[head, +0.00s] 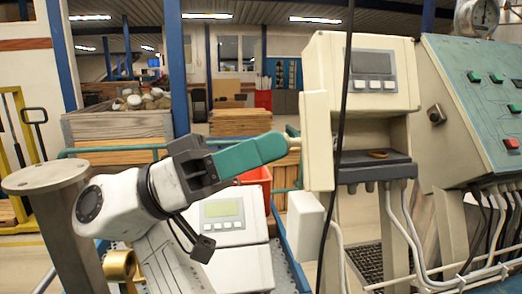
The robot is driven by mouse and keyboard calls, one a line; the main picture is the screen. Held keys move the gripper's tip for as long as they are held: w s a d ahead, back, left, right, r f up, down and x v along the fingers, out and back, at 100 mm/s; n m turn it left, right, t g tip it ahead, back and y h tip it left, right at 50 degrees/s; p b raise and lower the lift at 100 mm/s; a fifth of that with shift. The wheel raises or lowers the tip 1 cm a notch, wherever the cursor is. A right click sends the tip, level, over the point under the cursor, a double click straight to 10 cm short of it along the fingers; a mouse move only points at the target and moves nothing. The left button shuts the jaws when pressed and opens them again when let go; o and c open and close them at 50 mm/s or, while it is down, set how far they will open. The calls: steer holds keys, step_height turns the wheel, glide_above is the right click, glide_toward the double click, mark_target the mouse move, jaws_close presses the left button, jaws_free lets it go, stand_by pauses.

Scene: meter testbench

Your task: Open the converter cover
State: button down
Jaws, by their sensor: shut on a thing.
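The converter (402,100) is a cream box with a grey display and buttons, right of centre in the head view. Its cover, a tall cream panel (317,142), stands at the converter's left edge, seen at a steep angle, and the display side is uncovered. My gripper (282,146), with green fingers, reaches from the left to the cover's left side. The exact contact at the fingertips is too small to see clearly.
A black cable (343,120) hangs in front of the converter. A dark shelf (376,170) with a brown ring sits below it. A green control panel (485,95) stands at the right. A second cream meter (222,215) lies below my arm, near a grey post (62,220).

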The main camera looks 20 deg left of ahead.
steer(key=c, duration=1)
jaws_free()
